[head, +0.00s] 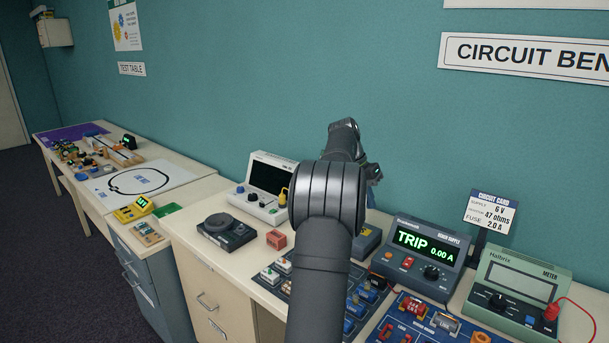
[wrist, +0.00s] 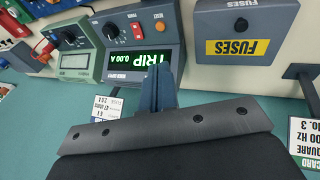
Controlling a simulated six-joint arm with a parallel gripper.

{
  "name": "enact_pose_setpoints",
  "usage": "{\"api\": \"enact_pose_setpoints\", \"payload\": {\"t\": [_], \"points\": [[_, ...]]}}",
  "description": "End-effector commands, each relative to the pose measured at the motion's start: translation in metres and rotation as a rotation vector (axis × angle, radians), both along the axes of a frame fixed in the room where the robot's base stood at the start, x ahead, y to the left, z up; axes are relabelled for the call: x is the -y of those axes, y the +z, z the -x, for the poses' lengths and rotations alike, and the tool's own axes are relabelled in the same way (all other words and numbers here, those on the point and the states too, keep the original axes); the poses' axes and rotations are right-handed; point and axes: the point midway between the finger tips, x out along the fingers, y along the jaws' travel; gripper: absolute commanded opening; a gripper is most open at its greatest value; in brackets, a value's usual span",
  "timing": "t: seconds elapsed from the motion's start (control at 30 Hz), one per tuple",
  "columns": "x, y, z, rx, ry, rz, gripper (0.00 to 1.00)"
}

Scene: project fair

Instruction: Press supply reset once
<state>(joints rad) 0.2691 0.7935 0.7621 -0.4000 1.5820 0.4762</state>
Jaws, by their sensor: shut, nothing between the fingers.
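The supply (head: 445,280) is a dark blue-grey box on the circuit bench, its green display (head: 422,244) reading TRIP 0.00 A. Its front has a small orange button (head: 388,256), a red switch (head: 407,262) and a black knob (head: 431,272). In the wrist view the supply (wrist: 122,72) appears upside down, with the orange button (wrist: 159,26) and red switch (wrist: 137,30) beyond the display. My gripper (wrist: 162,70) is shut and empty, its tips overlapping the display's edge, apart from the button. In the head view my arm mostly hides it.
A green meter (head: 515,285) with a red lead stands right of the supply. A fuses box (wrist: 238,25) is beside the supply. A circuit card (head: 492,210) stands behind. A board with coloured parts (head: 440,335) lies in front. A scope (head: 262,185) stands left of my arm.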

Motion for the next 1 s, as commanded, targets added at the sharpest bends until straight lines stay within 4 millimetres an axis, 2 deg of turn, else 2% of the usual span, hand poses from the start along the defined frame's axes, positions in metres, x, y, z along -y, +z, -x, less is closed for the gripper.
{"api": "enact_pose_setpoints", "payload": {"t": [0.23,0.5,0.63,1.0], "points": [[0.009,-0.005,0.002,0.016,0.018,0.034,0.0],[0.048,-0.026,0.012,0.1,0.158,0.21,0.0],[0.061,-0.037,0.018,0.141,0.262,0.289,0.0],[0.066,-0.055,0.027,0.205,0.459,0.378,0.0]]}}
